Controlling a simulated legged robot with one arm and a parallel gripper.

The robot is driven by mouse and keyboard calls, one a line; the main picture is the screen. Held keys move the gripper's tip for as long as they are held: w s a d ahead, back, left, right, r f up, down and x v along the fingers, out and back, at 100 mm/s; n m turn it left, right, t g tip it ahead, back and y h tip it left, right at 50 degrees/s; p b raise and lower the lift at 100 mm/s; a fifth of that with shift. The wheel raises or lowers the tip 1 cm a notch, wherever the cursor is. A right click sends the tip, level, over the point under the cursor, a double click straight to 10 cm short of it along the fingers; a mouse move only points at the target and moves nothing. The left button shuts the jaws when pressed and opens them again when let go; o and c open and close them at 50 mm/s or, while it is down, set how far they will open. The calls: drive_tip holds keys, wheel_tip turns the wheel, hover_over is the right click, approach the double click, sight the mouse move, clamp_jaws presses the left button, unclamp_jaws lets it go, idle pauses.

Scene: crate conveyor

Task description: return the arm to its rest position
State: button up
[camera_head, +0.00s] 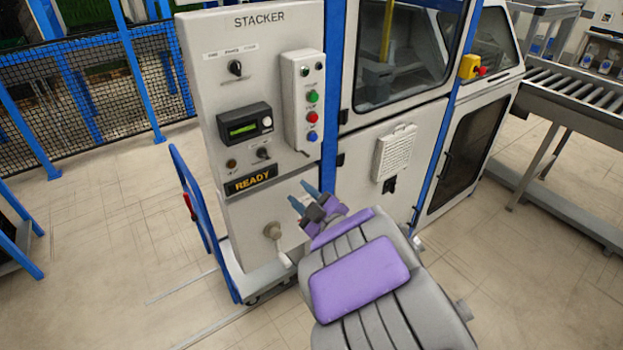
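My gripper (303,196) shows just beyond the front of my grey and purple body, near the middle of the view. Its two blue fingertips are apart with nothing visible between them, so it is open and empty. It appears in front of the lower part of the white stacker control panel (215,100), below and right of the lit READY sign (250,180). I cannot tell whether it touches the panel. Most of my arm is hidden or foreshortened behind the gripper.
The panel carries a dark display (244,127) and a box of coloured buttons (303,100). A white machine cabinet (375,190) stands to the right, with a roller conveyor (580,95) beyond. A blue cart frame (190,215) and a mesh fence (85,90) are left. Floor (110,270) is clear at lower left.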

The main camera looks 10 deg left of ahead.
drive_tip(key=w+d+m+t+h, duration=0.1)
drive_tip(key=w+d+m+h, duration=0.2)
drive_tip(key=d, duration=0.4)
drive_tip(key=w+d+m+t+h, duration=0.1)
drive_tip(key=d+m+h, duration=0.2)
drive_tip(key=d+h, duration=0.4)
drive_tip(key=s+d+f+m+g+h, duration=0.2)
drive_tip(key=s+d+m+g+h, duration=0.3)
drive_tip(key=d, duration=0.8)
drive_tip(key=s+d+m+g, duration=0.1)
drive_tip(key=s+m+g, duration=0.2)
drive_tip(key=s, duration=1.4)
drive_tip(key=s+d+m+g+y, duration=0.1)
drive_tip(key=s+m+g, duration=0.3)
drive_tip(key=s, duration=1.4)
drive_tip(key=d+g, duration=0.1)
drive_tip(key=g, duration=0.2)
drive_tip(key=shift+s+d, duration=0.15)
drive_tip(key=shift+s, duration=0.1)
drive_tip(key=shift+f, duration=0.1)
